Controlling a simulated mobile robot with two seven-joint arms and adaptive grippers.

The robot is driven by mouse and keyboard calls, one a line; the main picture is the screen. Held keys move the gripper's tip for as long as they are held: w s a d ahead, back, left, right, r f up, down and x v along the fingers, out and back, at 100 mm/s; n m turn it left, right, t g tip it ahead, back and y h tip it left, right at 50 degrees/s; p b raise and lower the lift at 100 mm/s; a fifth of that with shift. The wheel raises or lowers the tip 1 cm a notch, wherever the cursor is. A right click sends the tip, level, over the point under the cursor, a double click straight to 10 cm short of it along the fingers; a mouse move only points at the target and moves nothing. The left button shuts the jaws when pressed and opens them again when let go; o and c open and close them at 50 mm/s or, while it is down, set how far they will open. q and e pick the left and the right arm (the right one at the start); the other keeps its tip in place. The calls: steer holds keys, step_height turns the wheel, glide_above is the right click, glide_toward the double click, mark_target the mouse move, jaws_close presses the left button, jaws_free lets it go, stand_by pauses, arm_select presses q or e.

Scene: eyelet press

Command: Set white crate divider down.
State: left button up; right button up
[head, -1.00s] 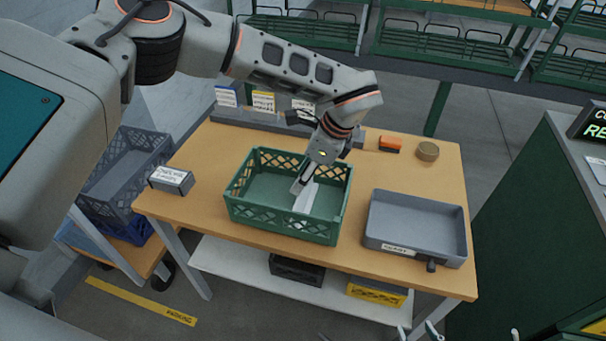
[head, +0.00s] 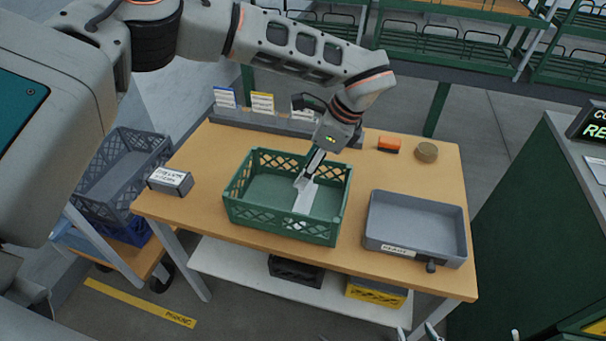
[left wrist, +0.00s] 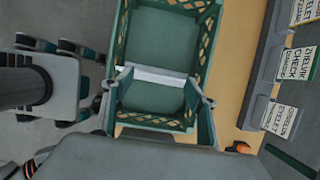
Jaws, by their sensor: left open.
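The white crate divider (head: 304,199) is inside the green crate (head: 284,231) on the workbench. In the left wrist view it is a pale strip (left wrist: 160,77) running across the crate from side to side. I cannot tell whether it touches the crate floor. My left gripper (head: 304,182) is open just above the divider, pointing down into the crate. In the left wrist view its fingers (left wrist: 158,92) are wide apart near the strip's two ends. Of my right gripper (head: 420,332), only tips show at the bottom edge of the head view.
A grey tray (head: 452,258) stands right of the crate, a small labelled block (head: 170,181) to its left. An orange item (head: 388,144) and a round tan piece (head: 427,152) lie at the back right. A grey card rack (head: 262,122) lines the back edge.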

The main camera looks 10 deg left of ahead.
arm_select(q)
steer(key=v, duration=0.8)
